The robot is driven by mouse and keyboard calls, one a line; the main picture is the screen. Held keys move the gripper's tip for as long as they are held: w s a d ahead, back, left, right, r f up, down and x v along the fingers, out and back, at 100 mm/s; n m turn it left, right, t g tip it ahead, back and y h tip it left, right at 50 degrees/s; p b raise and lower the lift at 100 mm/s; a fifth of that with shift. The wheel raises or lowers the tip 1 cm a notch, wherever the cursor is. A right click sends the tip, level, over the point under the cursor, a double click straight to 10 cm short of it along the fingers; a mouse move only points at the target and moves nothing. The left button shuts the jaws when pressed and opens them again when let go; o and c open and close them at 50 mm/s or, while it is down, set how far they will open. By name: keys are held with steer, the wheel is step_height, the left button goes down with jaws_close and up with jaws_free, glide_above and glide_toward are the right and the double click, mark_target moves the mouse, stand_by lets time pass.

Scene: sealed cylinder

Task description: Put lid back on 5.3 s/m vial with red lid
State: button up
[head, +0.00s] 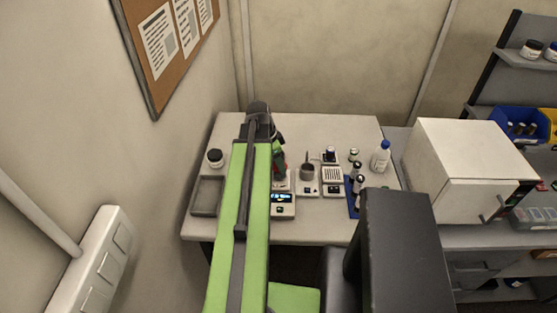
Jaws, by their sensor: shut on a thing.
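My arm reaches out over the bench, and my gripper (279,158) points down near its middle, partly hidden by the arm. The lid is just above or at a small device with a lit display (283,198). I cannot tell whether it touches anything below. The vial for the red lid is not clearly visible; the arm hides part of that spot. I cannot read any 5.3 s/m value at this size.
A grey tray (206,196) and a dark-lidded jar (215,158) stand on the left. Right of the gripper are a device with a grey cup (308,172), another device (332,175), several dark vials on a blue mat (352,205), a blue-capped bottle (381,157) and a white cabinet (465,180).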

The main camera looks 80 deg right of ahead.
steer(key=shift+f, duration=0.1)
stand_by(0.7)
steer(key=o, duration=1.4)
steer(key=shift+o, duration=0.2)
steer(key=o, duration=0.4)
steer(key=shift+o, duration=0.2)
step_height(320, 180, up, 7)
steer(key=p, duration=0.7)
jaws_close()
